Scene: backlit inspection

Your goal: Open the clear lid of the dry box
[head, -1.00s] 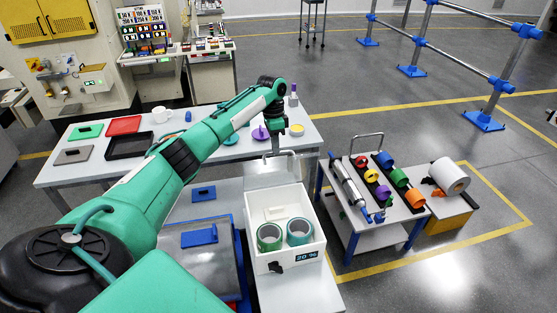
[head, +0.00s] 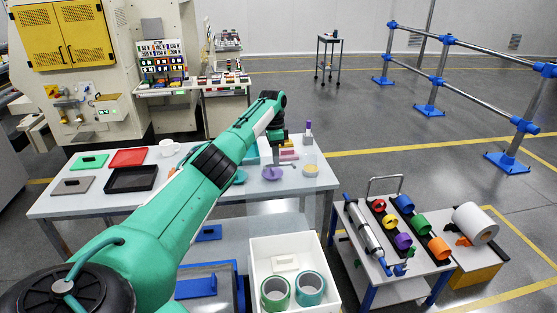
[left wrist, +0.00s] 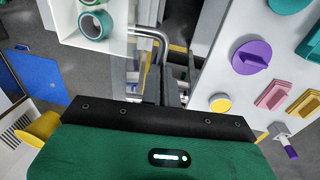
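The white dry box (head: 257,285) is at the bottom middle of the head view, its front cut off by the picture edge. Two green-rimmed tape rolls, one on the left (head: 275,291) and one on the right (head: 309,288), stand inside. Its clear lid (head: 284,208) is raised upright at the far side, faint against the table; the box mouth is uncovered. In the left wrist view the lid's grey bar handle (left wrist: 150,35) runs in between the fingers of my left gripper (left wrist: 167,88), which looks shut on it. My right gripper is not in view.
The table (head: 60,203) behind holds trays, a mug (head: 168,147), a purple lidded piece (head: 272,174) and small parts close to my left gripper. A cart (head: 395,282) with coloured rolls stands right of the box.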

